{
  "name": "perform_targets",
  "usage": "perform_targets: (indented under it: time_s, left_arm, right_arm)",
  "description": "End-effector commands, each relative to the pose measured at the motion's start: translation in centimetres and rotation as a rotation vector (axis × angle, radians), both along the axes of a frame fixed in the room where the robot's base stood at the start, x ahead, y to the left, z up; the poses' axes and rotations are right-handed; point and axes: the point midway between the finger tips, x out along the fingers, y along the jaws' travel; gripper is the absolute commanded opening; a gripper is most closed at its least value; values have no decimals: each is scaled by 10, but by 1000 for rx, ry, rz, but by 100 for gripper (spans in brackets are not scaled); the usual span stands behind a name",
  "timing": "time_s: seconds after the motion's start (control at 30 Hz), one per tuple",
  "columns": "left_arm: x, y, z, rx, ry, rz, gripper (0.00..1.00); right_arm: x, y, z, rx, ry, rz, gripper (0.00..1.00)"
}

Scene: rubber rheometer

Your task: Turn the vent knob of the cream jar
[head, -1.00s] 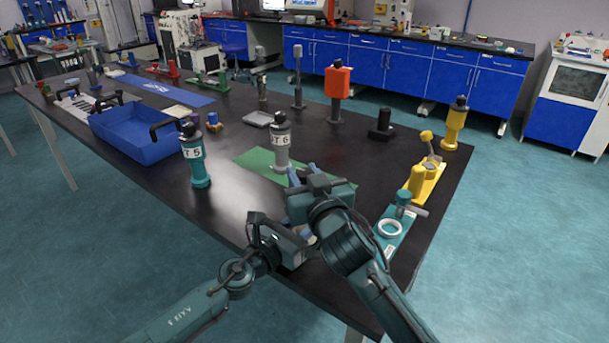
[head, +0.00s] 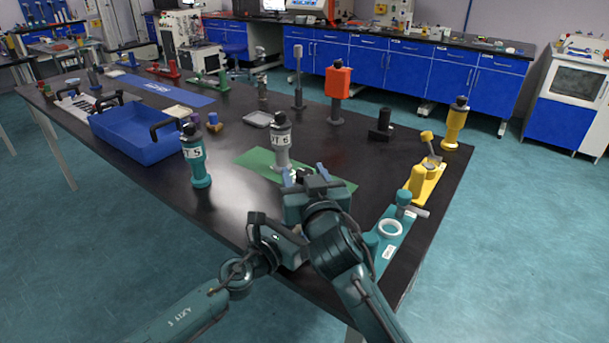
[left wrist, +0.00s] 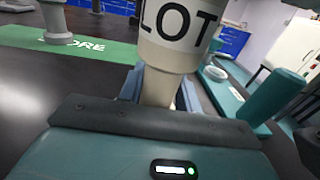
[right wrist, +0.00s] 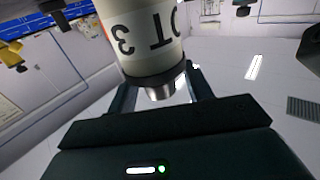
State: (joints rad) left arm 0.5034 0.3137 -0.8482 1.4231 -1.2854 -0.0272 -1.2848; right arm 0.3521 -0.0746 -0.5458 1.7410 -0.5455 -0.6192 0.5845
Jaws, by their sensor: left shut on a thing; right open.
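The cream jar (left wrist: 178,25), with a "LOT" label, is held upright by its narrower lower part in my left gripper (left wrist: 160,88). In the right wrist view the jar (right wrist: 145,35) appears upside down with "LOT 3" on it. A dark collar and a metallic knob (right wrist: 164,88) are at its end. My right gripper (right wrist: 163,90) is open, with its fingers on either side of the knob; I cannot tell whether they touch it. In the head view my right gripper (head: 304,178) is above my left one and mostly hides the jar.
A grey jar (head: 281,150) stands on the green mat (head: 250,158) just behind. A teal jar (head: 195,160) stands to the left. The teal fixture with a white ring (head: 390,229) and yellow fixture (head: 426,180) are right. A blue tray (head: 135,145) is further left.

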Motion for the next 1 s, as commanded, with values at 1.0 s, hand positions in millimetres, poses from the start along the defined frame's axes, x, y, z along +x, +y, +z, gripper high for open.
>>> perform_targets:
  time_s: [1.0]
  left_arm:
    - [0,0,0,1,1,1,7]
  right_arm:
    - [0,0,100,1,1,0,51]
